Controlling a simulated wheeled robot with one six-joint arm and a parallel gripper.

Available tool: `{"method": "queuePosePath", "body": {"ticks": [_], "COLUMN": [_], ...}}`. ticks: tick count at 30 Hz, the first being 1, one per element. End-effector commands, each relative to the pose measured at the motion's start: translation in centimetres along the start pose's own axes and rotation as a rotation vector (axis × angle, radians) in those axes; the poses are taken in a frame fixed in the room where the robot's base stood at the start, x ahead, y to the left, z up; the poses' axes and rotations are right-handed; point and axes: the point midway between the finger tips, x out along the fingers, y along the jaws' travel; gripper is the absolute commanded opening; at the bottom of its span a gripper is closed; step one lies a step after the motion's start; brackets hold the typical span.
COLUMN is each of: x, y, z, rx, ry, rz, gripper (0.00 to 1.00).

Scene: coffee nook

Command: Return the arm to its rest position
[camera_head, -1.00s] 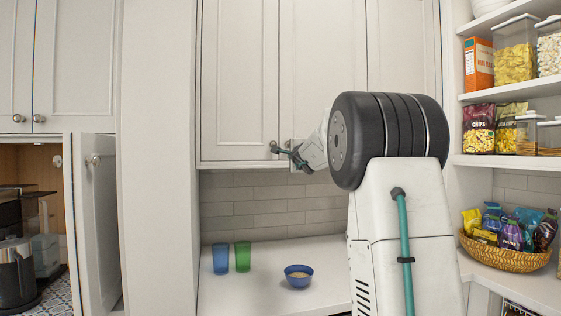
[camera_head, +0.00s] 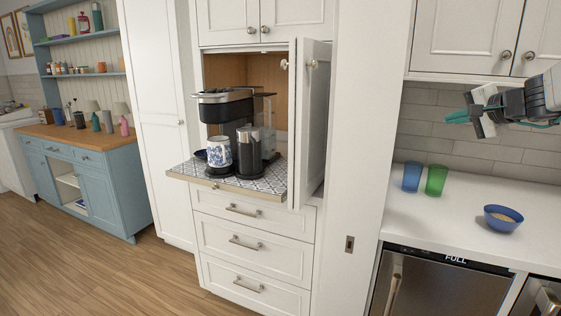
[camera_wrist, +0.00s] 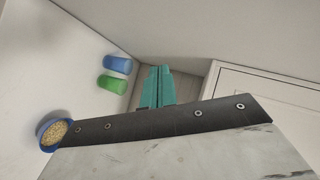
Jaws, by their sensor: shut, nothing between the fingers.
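My gripper (camera_head: 468,117) shows at the right edge of the head view, raised above the white counter (camera_head: 408,222) and in front of the tiled backsplash. Its teal fingers point left; they also show in the wrist view (camera_wrist: 158,80), pressed together with nothing between them. Most of my arm lies outside the head view.
Blue (camera_head: 412,177) and green (camera_head: 436,180) cups and a blue bowl (camera_head: 502,218) of grainy food stand on the counter, below my gripper. Upper cabinets (camera_head: 470,38) hang close above. At centre, a coffee machine (camera_head: 226,105) stands on a pulled-out patterned tray (camera_head: 272,184) beside an open door (camera_head: 314,125).

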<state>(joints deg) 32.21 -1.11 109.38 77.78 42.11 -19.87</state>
Motion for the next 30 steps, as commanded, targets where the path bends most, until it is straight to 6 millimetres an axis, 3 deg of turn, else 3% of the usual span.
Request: {"method": "queuePosePath", "body": {"ticks": [1, 6, 11, 15, 19, 24, 30], "x": [-0.4, -2.9, -6.9, -11.7, -17.1, -22.6, -24.3], "y": [0.5, 3.7, 7.8, 12.0, 16.3, 20.6, 20.7], "z": [3.2, 12.7, 20.6, 26.3, 30.2, 32.8, 34.4], "rx": [-0.038, -0.162, -0.290, -0.424, -0.581, -0.808, -0.946], "ry": [-0.071, -0.299, -0.494, -0.641, -0.752, -0.819, -0.808], "rz": [0.037, 0.192, 0.364, 0.534, 0.704, 0.855, 0.821], "gripper": [0.00, 0.00, 0.00, 0.00, 0.00, 0.00, 0.00]}}
